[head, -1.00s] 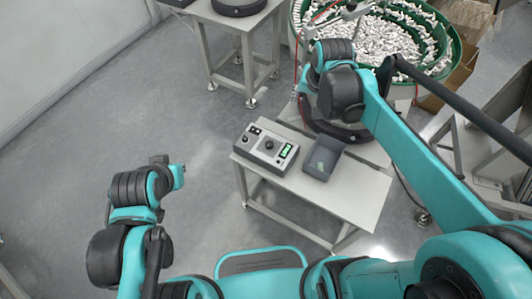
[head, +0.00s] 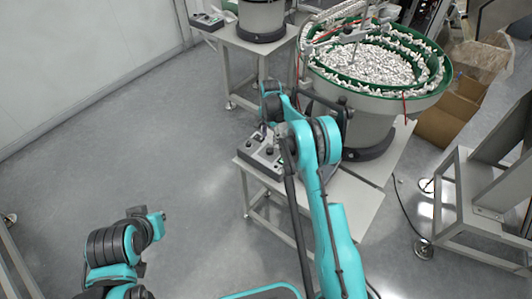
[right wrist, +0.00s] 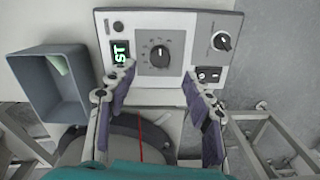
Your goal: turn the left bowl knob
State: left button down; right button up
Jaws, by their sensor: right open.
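A grey control box (head: 262,154) stands on the near table in the head view, partly hidden by my right arm. In the right wrist view, its light panel (right wrist: 178,24) shows a dark round knob (right wrist: 159,56) in the middle. My right gripper (right wrist: 158,82) is open and empty. Its fingers appear on both sides below the middle knob, and I cannot tell the gap to the panel. My left gripper does not show.
Another bowl base (head: 262,20) and control box (head: 207,21) stand on the far table. A grey bin (right wrist: 63,84) sits beside the near control box. Open floor lies left.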

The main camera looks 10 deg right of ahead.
aim_at(269, 150)
notch_tip(269, 150, down, 8)
jog(key=shift+w+r+b, duration=0.1)
jog(key=shift+r+b, duration=0.05)
jog(key=shift+b, duration=1.05)
jog(key=shift+c, duration=0.2)
jog(key=c, duration=1.1)
